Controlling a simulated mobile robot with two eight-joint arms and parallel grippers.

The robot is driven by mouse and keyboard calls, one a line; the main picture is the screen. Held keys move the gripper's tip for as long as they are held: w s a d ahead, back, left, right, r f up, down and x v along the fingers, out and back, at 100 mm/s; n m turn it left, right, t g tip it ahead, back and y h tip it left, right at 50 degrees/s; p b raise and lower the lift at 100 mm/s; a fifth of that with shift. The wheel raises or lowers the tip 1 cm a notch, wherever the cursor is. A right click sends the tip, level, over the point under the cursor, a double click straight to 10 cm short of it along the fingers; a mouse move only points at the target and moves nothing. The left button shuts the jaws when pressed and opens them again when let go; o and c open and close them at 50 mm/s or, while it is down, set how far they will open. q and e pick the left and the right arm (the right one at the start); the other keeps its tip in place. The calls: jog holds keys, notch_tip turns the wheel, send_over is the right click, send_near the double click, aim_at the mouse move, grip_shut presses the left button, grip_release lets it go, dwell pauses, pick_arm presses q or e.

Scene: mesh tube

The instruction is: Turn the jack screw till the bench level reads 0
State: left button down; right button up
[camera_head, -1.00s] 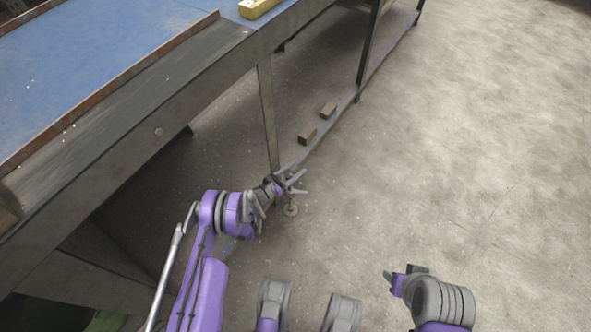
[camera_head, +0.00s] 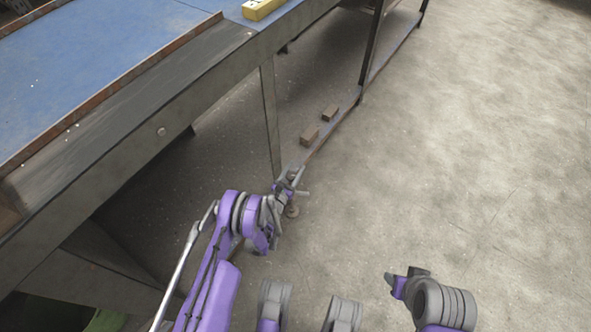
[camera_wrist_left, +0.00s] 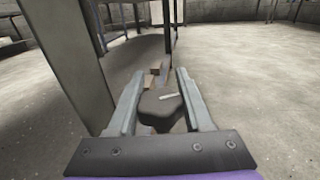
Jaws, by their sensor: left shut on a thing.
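The jack screw stands by the foot of the bench leg, with its round foot (camera_head: 292,211) on the floor. In the left wrist view its dark grey knob (camera_wrist_left: 160,108), with a pale mark on top, sits between the fingers. My left gripper (camera_head: 295,180) is shut on that knob. The yellow bench level (camera_head: 262,8) lies on the blue bench top, cut by the upper edge; its reading is too small to make out. My right gripper (camera_head: 403,280) is low at the right, away from the bench; its jaws cannot be made out.
The bench (camera_head: 120,112) fills the left side, and its leg (camera_head: 270,120) stands close to my left gripper. Two brown blocks (camera_head: 310,135) (camera_head: 330,112) lie on the low rail beyond. The floor to the right is clear.

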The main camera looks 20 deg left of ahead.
pick_arm(q)
jog(key=shift+a+n+y, duration=0.15)
jog(key=shift+n+y, duration=0.45)
jog(key=shift+y, duration=0.3)
jog(key=shift+c, duration=1.5)
grip_release()
